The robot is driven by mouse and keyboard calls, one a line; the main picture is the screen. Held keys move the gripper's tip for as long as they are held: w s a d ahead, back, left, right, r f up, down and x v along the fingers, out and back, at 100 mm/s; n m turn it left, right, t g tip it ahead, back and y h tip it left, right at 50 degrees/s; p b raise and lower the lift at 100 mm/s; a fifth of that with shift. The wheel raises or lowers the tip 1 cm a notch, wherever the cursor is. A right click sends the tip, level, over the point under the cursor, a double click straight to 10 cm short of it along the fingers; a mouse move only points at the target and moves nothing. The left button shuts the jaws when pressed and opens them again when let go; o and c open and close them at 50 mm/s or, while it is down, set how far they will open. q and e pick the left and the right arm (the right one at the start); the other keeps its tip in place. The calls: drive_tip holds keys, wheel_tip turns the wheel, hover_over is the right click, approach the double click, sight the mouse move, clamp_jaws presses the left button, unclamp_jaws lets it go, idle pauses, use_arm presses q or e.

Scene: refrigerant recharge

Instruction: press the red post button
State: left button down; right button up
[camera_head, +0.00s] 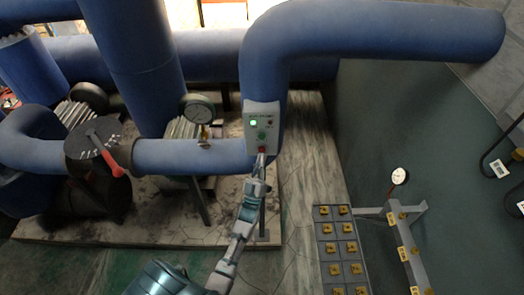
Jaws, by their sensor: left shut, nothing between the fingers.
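A pale grey control box (262,120) stands upright on a post in front of the blue pipe. It has a lit green lamp (253,123) and a green button (262,137). The red button (262,150) sits at the box's lower edge and is partly hidden by my fingertips. My left gripper (261,162) is shut and empty, its tips pointing up at the red button. I cannot tell whether they touch it or are just short of it. My right gripper is not in view.
Large blue pipes fill the back and left. A round gauge (198,111) and a dark valve with a red handle (104,158) are to the left. A rack with yellow fittings (341,245) and a grey stand with a small gauge (399,176) are at the right.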

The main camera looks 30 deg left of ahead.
use_arm(q)
drive_tip(key=shift+w+a, duration=0.1)
drive_tip(key=shift+w+a, duration=0.15)
drive_tip(key=shift+w, duration=0.1)
idle(0.3)
drive_tip(key=shift+w+a+r+b, duration=0.1)
drive_tip(key=shift+w+a+b, duration=0.2)
drive_tip(key=shift+w, duration=0.1)
idle(0.7)
drive_tip(key=shift+d, duration=0.1)
drive_tip(key=shift+s+d+p, duration=0.4)
drive_tip(key=shift+s+d, duration=0.05)
drive_tip(key=shift+s, duration=0.35)
drive_tip(key=s+d, duration=0.1)
drive_tip(key=s+p, duration=0.1)
drive_tip(key=s, duration=0.1)
drive_tip(key=s+d+p, duration=0.1)
drive_tip(key=shift+s+d, duration=0.15)
drive_tip(key=shift+d, duration=0.15)
